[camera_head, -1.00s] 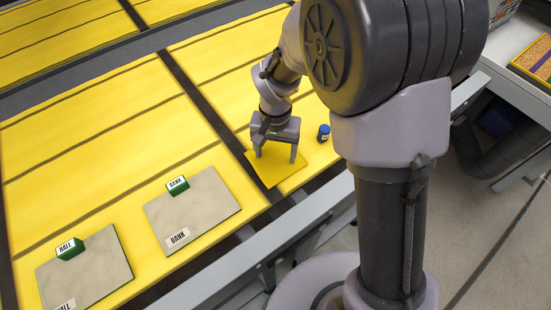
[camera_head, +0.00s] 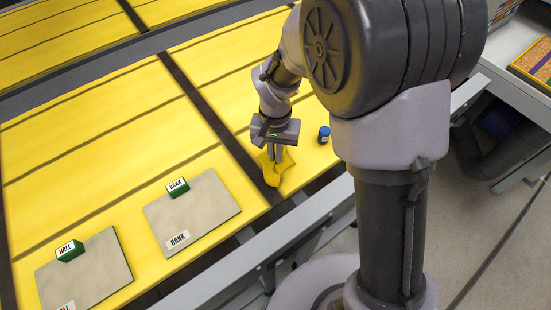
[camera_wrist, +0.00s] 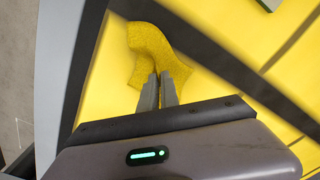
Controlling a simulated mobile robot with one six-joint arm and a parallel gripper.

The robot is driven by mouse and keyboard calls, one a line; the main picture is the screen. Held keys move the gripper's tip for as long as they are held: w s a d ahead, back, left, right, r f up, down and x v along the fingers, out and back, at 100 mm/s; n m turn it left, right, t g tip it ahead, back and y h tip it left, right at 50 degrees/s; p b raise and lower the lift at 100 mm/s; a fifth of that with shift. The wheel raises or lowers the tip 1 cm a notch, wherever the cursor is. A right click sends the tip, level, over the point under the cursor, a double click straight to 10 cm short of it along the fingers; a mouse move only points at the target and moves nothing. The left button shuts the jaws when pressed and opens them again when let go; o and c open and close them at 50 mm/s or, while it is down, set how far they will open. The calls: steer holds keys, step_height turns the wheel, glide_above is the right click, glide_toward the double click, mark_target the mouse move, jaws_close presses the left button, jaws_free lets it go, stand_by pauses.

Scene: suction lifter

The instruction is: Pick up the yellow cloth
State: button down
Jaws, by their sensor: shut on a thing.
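The yellow cloth (camera_head: 270,172) is bunched up at the front edge of the yellow table, and its folds stand up around the fingers. My gripper (camera_head: 275,157) is shut on the cloth from above. In the wrist view the two fingers of my gripper (camera_wrist: 158,82) are close together with the gathered cloth (camera_wrist: 152,45) between and beyond them. Whether any of the cloth is clear of the table cannot be told.
A small blue jar (camera_head: 324,134) stands just right of the cloth. A dark strip (camera_head: 205,100) crosses the yellow surface.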

steer(key=shift+s+f, duration=0.1)
steer(key=shift+f, duration=0.05)
step_height(320, 180, up, 12)
steer(key=p, duration=0.9)
